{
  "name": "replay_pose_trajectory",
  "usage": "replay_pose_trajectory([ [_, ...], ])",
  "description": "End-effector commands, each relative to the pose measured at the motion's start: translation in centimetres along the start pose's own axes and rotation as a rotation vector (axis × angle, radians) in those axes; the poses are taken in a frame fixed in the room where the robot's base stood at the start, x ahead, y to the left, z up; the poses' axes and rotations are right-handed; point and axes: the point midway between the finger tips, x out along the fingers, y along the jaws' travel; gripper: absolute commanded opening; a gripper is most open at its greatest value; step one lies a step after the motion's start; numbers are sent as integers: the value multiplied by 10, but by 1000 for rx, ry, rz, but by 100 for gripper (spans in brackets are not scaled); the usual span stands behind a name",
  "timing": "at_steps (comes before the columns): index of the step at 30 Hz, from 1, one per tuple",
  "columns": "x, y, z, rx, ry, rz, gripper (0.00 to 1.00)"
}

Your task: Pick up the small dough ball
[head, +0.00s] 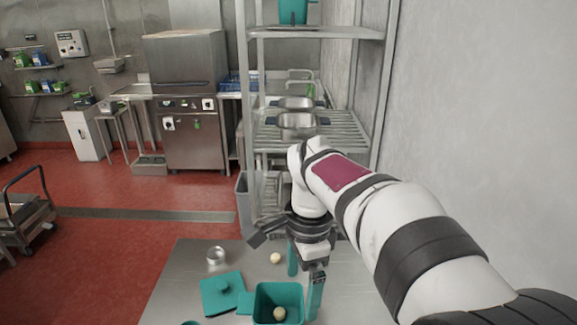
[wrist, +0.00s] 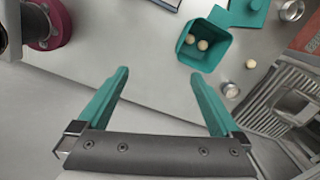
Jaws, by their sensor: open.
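A pale dough ball (head: 275,258) lies on the metal table, and it also shows in the wrist view (wrist: 251,64) near the table's edge. A teal square container (head: 257,300) stands nearer the front. One pale ball (head: 279,313) shows inside it in the head view; the wrist view shows two balls (wrist: 202,45) in the container (wrist: 212,62). I cannot tell surely which ball is the small one. My gripper (head: 303,296) has teal fingers spread apart and empty. It is right of the loose ball and the container in the head view. In the wrist view my gripper (wrist: 160,73) points at bare tabletop.
A teal lid (head: 222,294) with a knob lies left of the container. A small metal cup (head: 216,256) stands behind the lid. A metal rack (head: 312,136) with pans stands behind the table, close to the arm. A wall (head: 460,110) is on the right.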

Motion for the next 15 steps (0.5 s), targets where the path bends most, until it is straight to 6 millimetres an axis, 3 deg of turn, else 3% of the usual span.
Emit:
replay_pose_trajectory([
  [1,-5,44,-3,-111,-18,-8,100],
  [3,0,104,-1,-305,-44,-21,100],
  [6,22,173,9,-537,-71,-45,100],
  [10,49,221,21,-714,-87,-69,96],
  [14,56,232,24,-762,-90,-74,74],
  [15,56,232,24,-763,-91,-74,74],
])
